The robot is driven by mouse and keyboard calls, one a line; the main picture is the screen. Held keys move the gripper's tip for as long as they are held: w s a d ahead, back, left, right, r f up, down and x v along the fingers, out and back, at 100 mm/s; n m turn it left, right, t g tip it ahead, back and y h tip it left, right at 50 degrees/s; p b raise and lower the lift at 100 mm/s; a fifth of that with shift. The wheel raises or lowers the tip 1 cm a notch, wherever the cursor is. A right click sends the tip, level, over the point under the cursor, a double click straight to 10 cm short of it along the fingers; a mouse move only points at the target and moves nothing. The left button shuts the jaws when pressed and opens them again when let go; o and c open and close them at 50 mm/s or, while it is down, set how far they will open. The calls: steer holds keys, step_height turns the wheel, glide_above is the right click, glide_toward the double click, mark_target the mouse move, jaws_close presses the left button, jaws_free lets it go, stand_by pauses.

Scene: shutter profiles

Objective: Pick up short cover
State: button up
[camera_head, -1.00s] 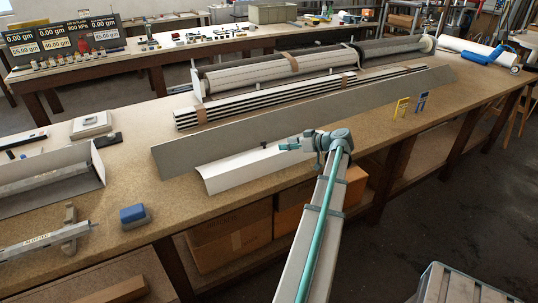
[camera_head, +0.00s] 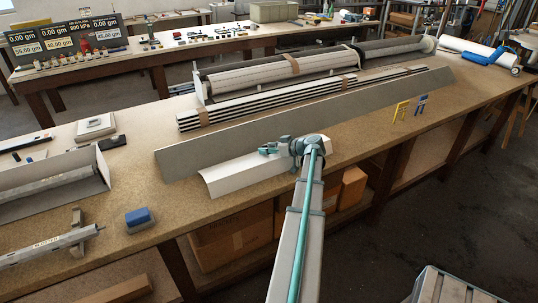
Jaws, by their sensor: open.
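The short cover (camera_head: 230,177) is a pale, curved or bent sheet lying near the front edge of the workbench (camera_head: 330,180). A much longer grey cover (camera_head: 300,119) lies just behind it. My gripper (camera_head: 266,150) is open and empty, over the right half of the short cover, near its back edge. I cannot tell the exact height between its fingers and the cover.
Banded slats (camera_head: 300,98) and a roller shutter (camera_head: 280,75) lie behind the covers. A blue block (camera_head: 138,216) and a metal bar (camera_head: 50,243) are at the front left. Small yellow and blue stands (camera_head: 402,110) are at right. Bare bench lies left of the short cover.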

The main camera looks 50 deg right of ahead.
steer(key=shift+w, duration=0.15)
jaws_close()
steer(key=shift+r, duration=0.1)
stand_by(0.4)
